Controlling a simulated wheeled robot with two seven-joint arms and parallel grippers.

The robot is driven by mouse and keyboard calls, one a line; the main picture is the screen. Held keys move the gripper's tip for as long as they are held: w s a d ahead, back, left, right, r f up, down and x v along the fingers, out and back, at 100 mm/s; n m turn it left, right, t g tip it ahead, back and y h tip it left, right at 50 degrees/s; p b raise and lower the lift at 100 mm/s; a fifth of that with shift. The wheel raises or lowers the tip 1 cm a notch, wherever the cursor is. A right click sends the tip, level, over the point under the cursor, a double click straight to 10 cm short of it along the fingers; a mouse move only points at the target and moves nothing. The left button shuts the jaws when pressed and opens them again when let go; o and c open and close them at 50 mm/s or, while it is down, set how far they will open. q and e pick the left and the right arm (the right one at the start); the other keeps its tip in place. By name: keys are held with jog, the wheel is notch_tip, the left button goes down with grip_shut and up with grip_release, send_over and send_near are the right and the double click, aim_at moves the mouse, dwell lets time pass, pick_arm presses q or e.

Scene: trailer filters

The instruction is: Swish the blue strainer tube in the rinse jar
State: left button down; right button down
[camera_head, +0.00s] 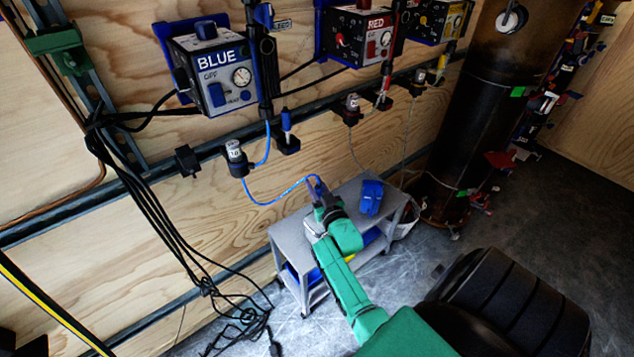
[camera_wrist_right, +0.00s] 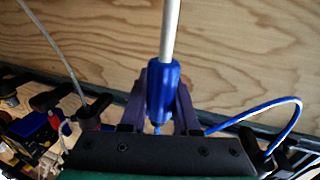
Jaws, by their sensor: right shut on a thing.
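My right gripper (camera_head: 318,196) is over the left part of the grey cart. In the right wrist view its dark fingers (camera_wrist_right: 170,98) are shut on the blue handle (camera_wrist_right: 170,75) of the strainer tube. A pale metal tube (camera_wrist_right: 171,30) extends from this handle, away from the gripper; its far end is out of that view. A blue hose (camera_head: 272,200) runs from the handle's side to a white-labelled vial (camera_head: 234,152) in a black wall holder. I cannot make out the rinse jar; my arm covers part of the cart top. My left gripper is not in view.
The grey cart (camera_head: 288,229) carries a blue item (camera_head: 370,197) at its right. The BLUE box (camera_head: 212,72) and RED box (camera_head: 355,35) hang on the plywood wall. Black cables (camera_head: 150,215) hang at the left. A dark cylinder (camera_head: 478,110) stands right of the cart.

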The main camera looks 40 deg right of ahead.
jog(key=shift+d, duration=0.5)
dwell(0.3)
jog(key=shift+r, duration=0.15)
notch_tip(320, 180, up, 13)
jog(key=p, duration=1.2)
jog(key=shift+p, duration=0.3)
dwell(0.4)
